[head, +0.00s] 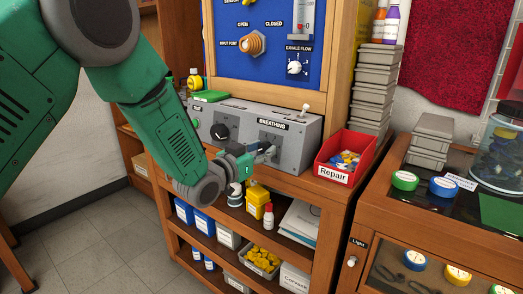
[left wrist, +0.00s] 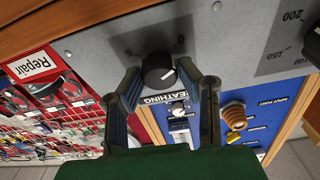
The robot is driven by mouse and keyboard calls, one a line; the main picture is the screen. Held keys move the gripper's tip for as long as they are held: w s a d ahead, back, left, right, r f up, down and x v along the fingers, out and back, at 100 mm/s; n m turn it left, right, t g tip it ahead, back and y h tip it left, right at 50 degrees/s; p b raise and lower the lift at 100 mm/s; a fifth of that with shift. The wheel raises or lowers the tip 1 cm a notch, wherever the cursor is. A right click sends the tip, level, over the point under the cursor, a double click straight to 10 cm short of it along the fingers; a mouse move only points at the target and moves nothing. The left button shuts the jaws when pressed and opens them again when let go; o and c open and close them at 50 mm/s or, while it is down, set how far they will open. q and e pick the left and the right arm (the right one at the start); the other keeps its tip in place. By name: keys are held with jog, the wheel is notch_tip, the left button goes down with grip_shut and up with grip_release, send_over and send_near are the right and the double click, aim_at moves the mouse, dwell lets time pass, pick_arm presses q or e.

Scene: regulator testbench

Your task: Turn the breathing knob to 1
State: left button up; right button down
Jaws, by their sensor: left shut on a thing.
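The breathing knob (left wrist: 158,72) is a round black knob with a white mark, on a dark scale plate of the grey panel. In the left wrist view it sits between the fingertips of my left gripper (left wrist: 162,80), which is shut on it. The scale figures beside it are too blurred to read surely. In the head view my left gripper (head: 264,153) reaches the grey panel (head: 300,150) just below the BREATHING label (head: 272,124), and it mostly hides the knob. My right gripper is in neither view.
Another black knob (head: 220,131) is on the same panel, to the left. A small toggle (head: 305,109) stands on the panel's top. A red Repair bin (head: 345,157) stands close to the right. The blue board (head: 265,55) rises behind. Shelves with bottles and boxes lie below.

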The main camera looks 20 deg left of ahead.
pick_arm(q)
jog(key=m, duration=0.2)
jog(key=shift+d+m+h, duration=0.1)
jog(key=shift+m+h, duration=0.2)
jog(key=m+g, duration=0.1)
jog(key=m, duration=0.3)
jog(key=shift+f+h, duration=0.1)
jog(key=shift+h, duration=0.3)
jog(key=shift+m+g, duration=0.3)
jog(key=shift+m, duration=1.4)
jog(key=shift+f+h, duration=0.1)
jog(key=shift+h, duration=0.2)
jog(key=o, duration=1.1)
jog(key=shift+o, duration=0.2)
jog(key=shift+s, duration=0.1)
jog(key=shift+s+a, duration=0.25)
jog(key=shift+a, duration=0.05)
jog(key=v, duration=1.1)
